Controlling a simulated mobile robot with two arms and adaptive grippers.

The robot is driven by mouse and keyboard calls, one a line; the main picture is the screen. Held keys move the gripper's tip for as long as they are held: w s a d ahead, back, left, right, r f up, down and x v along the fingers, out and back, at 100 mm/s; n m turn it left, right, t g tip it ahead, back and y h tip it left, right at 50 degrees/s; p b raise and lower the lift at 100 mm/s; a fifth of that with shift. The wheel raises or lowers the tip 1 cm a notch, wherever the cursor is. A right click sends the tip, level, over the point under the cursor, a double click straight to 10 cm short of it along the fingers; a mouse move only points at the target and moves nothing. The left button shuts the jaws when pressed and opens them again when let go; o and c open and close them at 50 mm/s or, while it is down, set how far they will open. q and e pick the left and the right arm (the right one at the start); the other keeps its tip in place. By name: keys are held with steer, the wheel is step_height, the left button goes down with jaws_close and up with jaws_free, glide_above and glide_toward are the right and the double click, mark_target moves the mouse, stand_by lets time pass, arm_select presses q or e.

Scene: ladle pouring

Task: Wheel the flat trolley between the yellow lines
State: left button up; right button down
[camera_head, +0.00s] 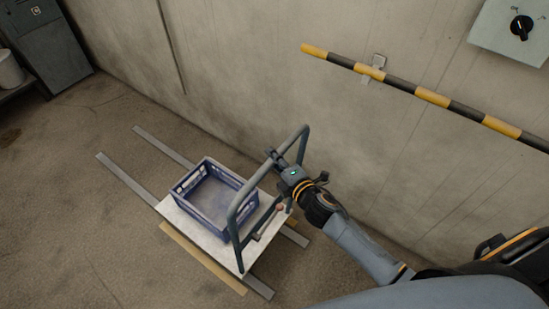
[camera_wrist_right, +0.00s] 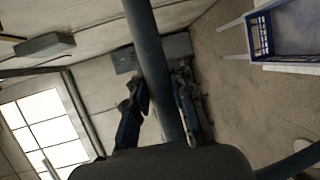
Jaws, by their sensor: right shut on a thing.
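The flat trolley (camera_head: 195,228) has a pale platform and a grey tubular push handle (camera_head: 237,210). It stands on the floor near the wall. My right gripper (camera_head: 276,158) is shut on the handle's top bar; the bar also crosses the right wrist view (camera_wrist_right: 153,65) between the fingers. A yellow line (camera_head: 203,260) runs along the platform's near side, just outside its edge. A short piece of another yellow line (camera_head: 291,217) shows on the wall side, mostly hidden by the trolley and crate. My left gripper is not in view.
A blue crate (camera_head: 213,194) rides on the platform, looking empty. Two grey floor strips (camera_head: 125,179) (camera_head: 163,146) pass under the trolley. The concrete wall carries a black-and-yellow bar (camera_head: 400,86). A grey cabinet (camera_head: 45,45) stands far left.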

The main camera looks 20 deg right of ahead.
steer(key=c, duration=1.1)
jaws_free()
steer(key=shift+w, duration=0.1)
steer(key=v, duration=1.2)
steer(key=s+d+f+m+g+h, duration=0.1)
steer(key=s+d+f+m+g, duration=0.2)
steer(key=f, duration=0.7)
steer(key=s+f+m+g+h, duration=0.15)
steer(key=s+f+m, duration=0.3)
steer(key=f, duration=0.65)
steer(key=s+d+f+m+g+h, duration=0.1)
steer(key=s+d+f+m+g, duration=0.3)
steer(key=f, duration=0.6)
steer(key=s+a+f+m+g, duration=0.1)
steer(key=s+f+m+g, duration=0.1)
steer(key=s+f, duration=0.3)
steer(key=s+a+f+m+g, duration=0.1)
steer(key=s+f, duration=0.4)
steer(key=s, duration=0.6)
steer(key=s+a+f+m+g, duration=0.1)
steer(key=s+f+m+g, duration=0.2)
steer(key=s, duration=0.5)
steer(key=shift+s+a+f+m, duration=0.1)
steer(key=shift+s+f+m, duration=0.1)
steer(key=shift+f+m, duration=0.25)
steer(key=shift+s+a+f+m, duration=0.1)
steer(key=shift+s+f+m, duration=0.15)
steer(key=shift+f, duration=0.25)
